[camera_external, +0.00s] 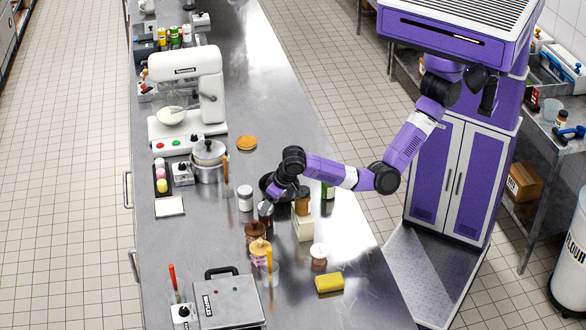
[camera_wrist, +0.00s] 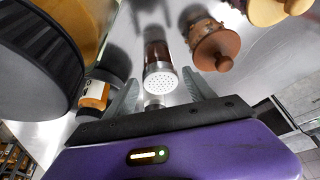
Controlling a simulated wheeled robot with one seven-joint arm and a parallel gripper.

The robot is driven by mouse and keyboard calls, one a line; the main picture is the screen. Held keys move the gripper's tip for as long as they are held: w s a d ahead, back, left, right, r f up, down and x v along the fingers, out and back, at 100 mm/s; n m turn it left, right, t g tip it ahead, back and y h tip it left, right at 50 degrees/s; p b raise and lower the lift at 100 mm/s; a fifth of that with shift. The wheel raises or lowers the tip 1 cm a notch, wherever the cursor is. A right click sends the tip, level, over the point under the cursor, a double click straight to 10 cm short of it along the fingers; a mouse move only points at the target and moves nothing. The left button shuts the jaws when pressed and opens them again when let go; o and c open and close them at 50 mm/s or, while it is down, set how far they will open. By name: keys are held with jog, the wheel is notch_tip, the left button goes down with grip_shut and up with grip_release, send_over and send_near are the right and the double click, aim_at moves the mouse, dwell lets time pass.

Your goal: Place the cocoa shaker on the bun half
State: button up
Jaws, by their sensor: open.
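The cocoa shaker (camera_wrist: 159,68) has a dark brown body and a pierced silver lid. It stands upright on the steel counter, and in the external view (camera_external: 265,211) it is just below my gripper (camera_external: 274,194). In the wrist view my gripper (camera_wrist: 160,95) is open, with one finger on each side of the shaker's line and nothing held; contact with the shaker cannot be told. The bun half (camera_external: 246,142) is a flat orange-brown round on the counter, farther back and left of my gripper. It does not show in the wrist view.
A brown lidded pot (camera_external: 255,231) stands close to the shaker. A steel pot (camera_external: 208,158) is left of the bun half. Counter right of the bun is clear.

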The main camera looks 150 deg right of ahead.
jog(key=shift+a+f, duration=0.1)
jog(key=shift+f, duration=0.15)
jog(key=shift+x, duration=1.2)
jog(key=shift+d+p+x, duration=0.15)
jog(key=shift+p+x, duration=0.35)
jog(key=shift+x, duration=0.85)
jog(key=shift+d+p+x, duration=0.15)
jog(key=shift+p+x, duration=0.3)
jog(key=shift+x, duration=0.9)
jog(key=shift+r, duration=0.2)
grip_shut()
jog(key=shift+r, duration=0.1)
notch_tip(320, 180, up, 20)
jog(key=b, duration=0.3)
